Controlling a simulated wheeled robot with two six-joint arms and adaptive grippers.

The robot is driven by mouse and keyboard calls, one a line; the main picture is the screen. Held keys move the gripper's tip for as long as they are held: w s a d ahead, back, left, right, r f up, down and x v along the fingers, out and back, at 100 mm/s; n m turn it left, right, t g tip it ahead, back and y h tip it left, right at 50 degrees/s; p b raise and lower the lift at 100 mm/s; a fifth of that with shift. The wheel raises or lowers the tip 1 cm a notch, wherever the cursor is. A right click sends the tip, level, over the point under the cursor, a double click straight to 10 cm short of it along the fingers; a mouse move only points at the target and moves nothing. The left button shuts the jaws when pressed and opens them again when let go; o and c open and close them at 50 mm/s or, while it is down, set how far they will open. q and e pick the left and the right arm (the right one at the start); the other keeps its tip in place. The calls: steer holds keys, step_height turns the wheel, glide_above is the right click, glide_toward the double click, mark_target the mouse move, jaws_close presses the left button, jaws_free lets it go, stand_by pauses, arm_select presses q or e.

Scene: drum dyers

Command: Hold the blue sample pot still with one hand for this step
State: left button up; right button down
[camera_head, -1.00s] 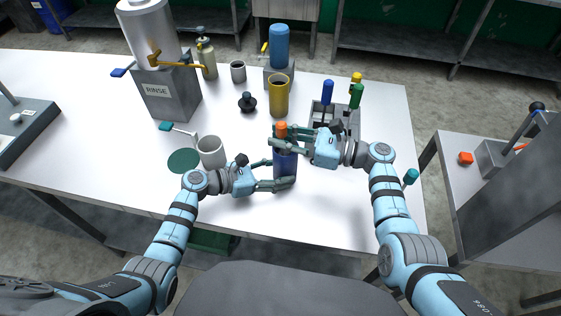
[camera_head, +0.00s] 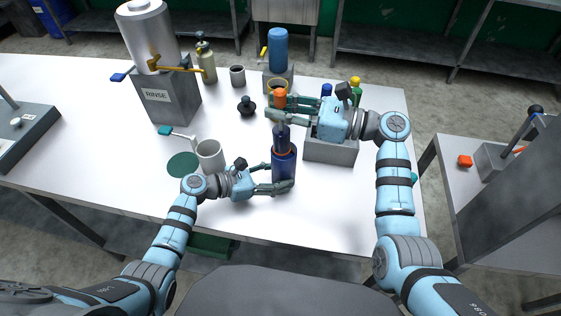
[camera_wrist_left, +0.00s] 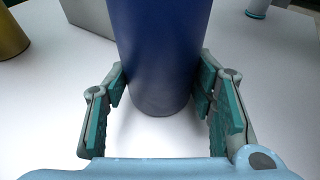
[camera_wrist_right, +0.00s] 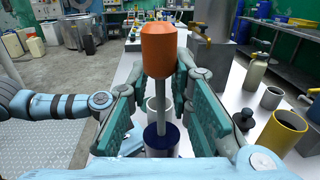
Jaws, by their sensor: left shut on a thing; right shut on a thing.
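The blue sample pot (camera_head: 284,168) stands upright on the white table. My left gripper (camera_head: 284,188) is shut around its lower part. The left wrist view shows the pot (camera_wrist_left: 160,50) between both fingers. My right gripper (camera_head: 274,107) is above the pot, shut on an orange-topped tool (camera_head: 280,97). In the right wrist view the tool's orange knob (camera_wrist_right: 159,50) stands at the fingertips, with a grey shaft running down toward a dark blue part. A dark cylindrical section (camera_head: 282,138) rises above the pot's orange-ringed rim. Whether the tool's lower end is inside the pot is hidden.
A white mug (camera_head: 210,155) and a green disc (camera_head: 183,165) lie left of the pot. A yellow mug (camera_wrist_right: 281,133), a black knobbed piece (camera_head: 246,105) and the RINSE stand (camera_head: 168,97) are behind.

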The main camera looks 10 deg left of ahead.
arm_select(q)
steer(key=o, duration=0.8)
steer(key=shift+f, duration=0.1)
steer(key=shift+o, duration=1.3)
steer(key=shift+w+a, duration=0.1)
arm_select(e)
steer(key=shift+w, duration=0.15)
arm_select(q)
steer(key=v, duration=1.2)
arm_select(e)
steer(key=shift+a, duration=0.1)
steer(key=shift+f, duration=0.1)
